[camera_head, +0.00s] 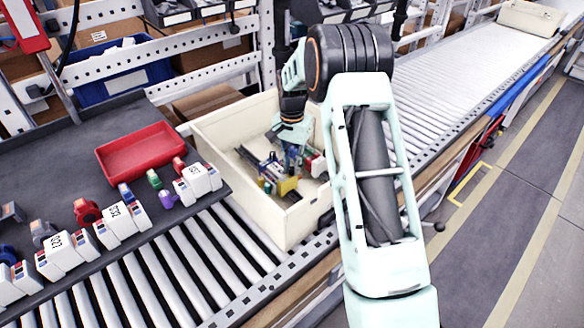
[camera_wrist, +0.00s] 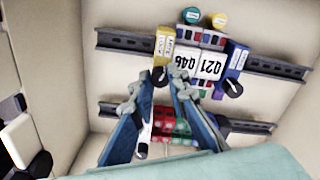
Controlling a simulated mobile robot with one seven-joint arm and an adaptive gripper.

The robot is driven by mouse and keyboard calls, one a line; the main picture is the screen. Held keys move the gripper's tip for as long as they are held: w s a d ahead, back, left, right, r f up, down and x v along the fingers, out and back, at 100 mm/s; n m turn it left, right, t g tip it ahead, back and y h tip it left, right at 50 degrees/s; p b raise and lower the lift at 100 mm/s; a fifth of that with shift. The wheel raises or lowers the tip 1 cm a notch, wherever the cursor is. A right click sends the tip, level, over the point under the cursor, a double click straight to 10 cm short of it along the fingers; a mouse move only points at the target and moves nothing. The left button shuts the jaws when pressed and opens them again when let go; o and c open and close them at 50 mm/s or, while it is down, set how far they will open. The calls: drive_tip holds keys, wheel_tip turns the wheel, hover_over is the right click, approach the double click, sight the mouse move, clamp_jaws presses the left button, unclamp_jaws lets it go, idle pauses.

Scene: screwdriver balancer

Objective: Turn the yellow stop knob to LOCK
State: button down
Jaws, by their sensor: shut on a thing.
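The yellow stop (camera_wrist: 163,46) sits on a dark rail inside the cream crate (camera_head: 240,215). It also shows in the head view as a yellow block (camera_head: 288,187). Its black knob (camera_wrist: 160,76) is at its near end. My gripper (camera_wrist: 159,84) reaches down into the crate, with its two blue-and-grey fingers on either side of this knob, shut on it. The label on the stop is too small to read, so the knob's setting cannot be told. In the head view my gripper (camera_head: 291,160) hides part of the rail.
White modules (camera_wrist: 209,66) sit beside the yellow stop, then a blue stop (camera_wrist: 237,58) with its own black knob (camera_wrist: 232,83). A red and green block (camera_wrist: 181,128) is nearer. Crate walls surround the rails. A red tray (camera_head: 140,150) and several modules lie on the left.

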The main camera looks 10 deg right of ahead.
sight(292, 169)
drive_tip(key=n+b, duration=0.1)
drive_tip(key=n, duration=0.5)
drive_tip(key=shift+n, duration=0.3)
drive_tip(key=n, duration=0.6)
drive_tip(key=shift+n, duration=0.4)
drive_tip(key=c, duration=1.8)
unclamp_jaws()
drive_tip(key=shift+c, duration=0.2)
wheel_tip(292, 169, up, 12)
